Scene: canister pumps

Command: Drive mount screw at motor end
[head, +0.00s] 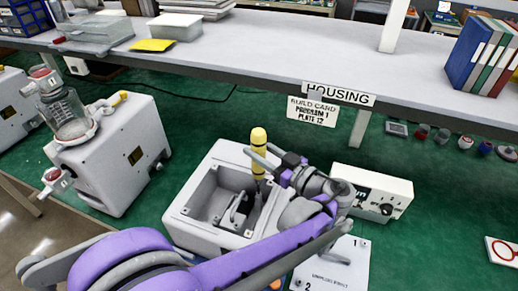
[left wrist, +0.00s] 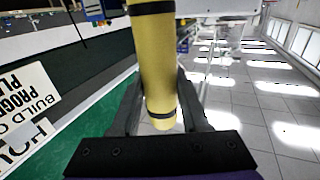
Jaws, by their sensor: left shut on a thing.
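My left gripper (head: 267,166) is shut on a yellow screwdriver-like tool (head: 259,140) with black bands. The tool stands nearly upright over the right part of an open white pump housing (head: 190,212). In the left wrist view the yellow handle (left wrist: 158,65) sits between the two dark fingers of my left gripper (left wrist: 160,105). Inside the housing is a grey and dark part (head: 238,210), probably the motor, partly behind the tool and arm. The tool's lower end is near this part; I cannot tell whether it touches. I cannot make out the mount screw. My right gripper is not in view.
A white box with a dial (head: 372,192) stands right of the housing. A numbered white plate (head: 333,270) lies in front. A pump with a glass jar (head: 110,150) stands left. A long shelf (head: 270,50) with a HOUSING sign (head: 338,94) runs behind.

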